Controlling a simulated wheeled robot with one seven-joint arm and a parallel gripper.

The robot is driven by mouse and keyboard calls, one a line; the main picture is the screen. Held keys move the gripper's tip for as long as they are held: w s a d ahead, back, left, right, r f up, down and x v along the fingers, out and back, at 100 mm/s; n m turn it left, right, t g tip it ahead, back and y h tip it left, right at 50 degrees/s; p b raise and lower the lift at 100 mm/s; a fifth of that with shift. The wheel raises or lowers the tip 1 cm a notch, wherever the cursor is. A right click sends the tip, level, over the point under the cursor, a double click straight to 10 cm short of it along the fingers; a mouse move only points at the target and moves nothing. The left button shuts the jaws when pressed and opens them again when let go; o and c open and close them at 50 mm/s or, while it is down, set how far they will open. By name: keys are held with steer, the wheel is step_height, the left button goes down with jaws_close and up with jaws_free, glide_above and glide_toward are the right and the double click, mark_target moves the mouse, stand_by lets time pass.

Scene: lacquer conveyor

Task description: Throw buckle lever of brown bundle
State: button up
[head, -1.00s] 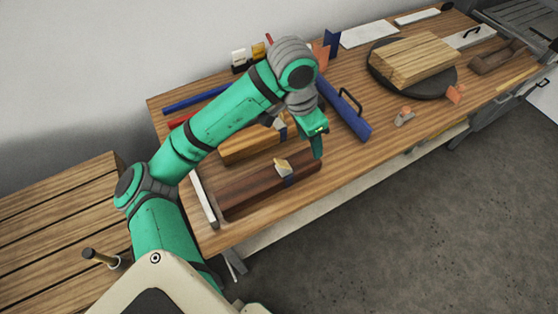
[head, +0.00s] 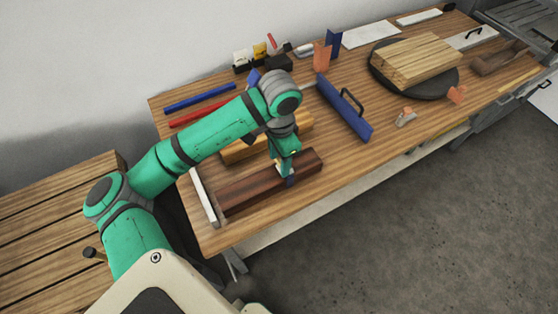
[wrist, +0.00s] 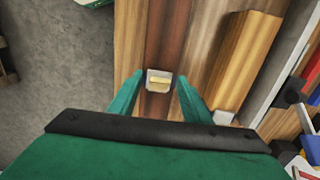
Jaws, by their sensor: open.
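The brown bundle (head: 240,189), a dark wooden block, lies along the front left of the bench. It also shows in the wrist view (wrist: 168,30), running up the picture. Its buckle, with a pale yellowish lever (wrist: 159,80) on a light square plate, lies between my fingertips in the wrist view. My gripper (head: 286,170) is over the right part of the bundle, pointing down, and mostly hides the lever in the head view.
A lighter orange-brown bundle (head: 238,152) lies just behind, partly under my arm. A white strip (head: 203,197) stands at the brown bundle's left end. A blue panel with a black handle (head: 343,108) stands to the right. The bench front right of the bundle is clear.

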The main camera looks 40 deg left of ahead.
steer(key=shift+f, duration=0.65)
steer(key=c, duration=1.1)
steer(key=shift+o, duration=0.2)
steer(key=shift+s+a+f+t+h, duration=0.1)
steer(key=shift+s+f+t+h, duration=0.2)
steer(key=shift+t, duration=0.4)
steer(key=shift+s+a+f+t+h, duration=0.1)
steer(key=shift+s+f+t+h, duration=0.15)
steer(key=shift+t, duration=0.45)
steer(key=o, duration=1.1)
steer(key=shift+r, duration=0.1)
steer(key=shift+c, duration=0.2)
steer(key=shift+w, duration=0.1)
